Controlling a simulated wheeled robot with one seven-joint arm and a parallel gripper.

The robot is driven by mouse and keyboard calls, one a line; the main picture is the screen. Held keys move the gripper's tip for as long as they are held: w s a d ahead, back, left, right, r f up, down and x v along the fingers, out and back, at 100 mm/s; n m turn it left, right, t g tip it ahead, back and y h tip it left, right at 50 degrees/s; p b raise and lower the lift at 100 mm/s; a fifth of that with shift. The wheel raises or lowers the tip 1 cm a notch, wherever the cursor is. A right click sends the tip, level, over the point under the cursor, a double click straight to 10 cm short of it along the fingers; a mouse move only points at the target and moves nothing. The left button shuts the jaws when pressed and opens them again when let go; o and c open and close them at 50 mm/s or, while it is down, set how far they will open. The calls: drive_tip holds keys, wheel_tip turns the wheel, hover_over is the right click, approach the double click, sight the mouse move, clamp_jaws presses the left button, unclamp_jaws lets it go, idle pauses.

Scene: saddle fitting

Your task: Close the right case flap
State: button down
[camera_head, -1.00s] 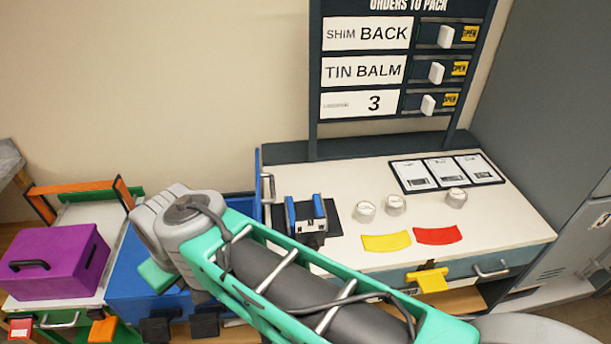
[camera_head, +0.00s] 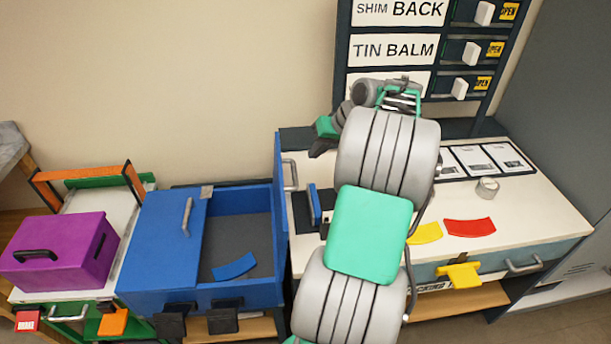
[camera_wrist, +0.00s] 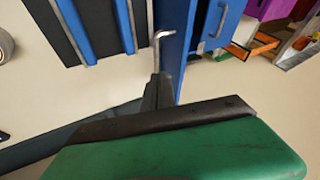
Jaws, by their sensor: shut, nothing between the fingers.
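The blue case (camera_head: 245,293) stands left of the white worktable. Its left flap (camera_head: 165,235) lies flat over the left half, with a metal handle (camera_head: 187,216) on top. The right flap (camera_head: 280,195) stands upright at the case's right side, with its handle (camera_head: 291,175) facing right. A curved blue piece (camera_head: 235,267) lies in the open right half. My gripper (camera_head: 321,148) is shut and empty, right of and near the upright flap. In the wrist view its dark fingertips (camera_wrist: 158,88) are close beside the flap handle (camera_wrist: 157,50) and flap (camera_wrist: 178,45); contact is unclear.
A purple box (camera_head: 60,255) sits on the left cart. The worktable (camera_head: 530,215) holds yellow (camera_head: 425,233) and red (camera_head: 470,227) pieces and a round weight (camera_head: 487,189). A blue-sided fixture (camera_head: 314,205) is partly hidden by my arm. The order board (camera_head: 395,48) rises behind.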

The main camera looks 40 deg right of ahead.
drive_tip(key=s+d+f, duration=0.2)
drive_tip(key=s+d, duration=0.1)
drive_tip(key=d, duration=0.2)
drive_tip(key=shift+m+t, duration=0.3)
drive_tip(key=x, duration=0.3)
drive_tip(key=a+p+x, duration=0.1)
drive_tip(key=x, duration=0.3)
drive_tip(key=w+a+r+x, duration=0.1)
drive_tip(key=x, duration=0.3)
drive_tip(key=shift+w+a+p, duration=0.1)
drive_tip(key=shift+p, duration=0.25)
drive_tip(key=shift+w+a+f, duration=0.2)
drive_tip(key=shift+w+a, duration=0.1)
drive_tip(key=shift+a, duration=0.05)
drive_tip(key=shift+a, duration=0.1)
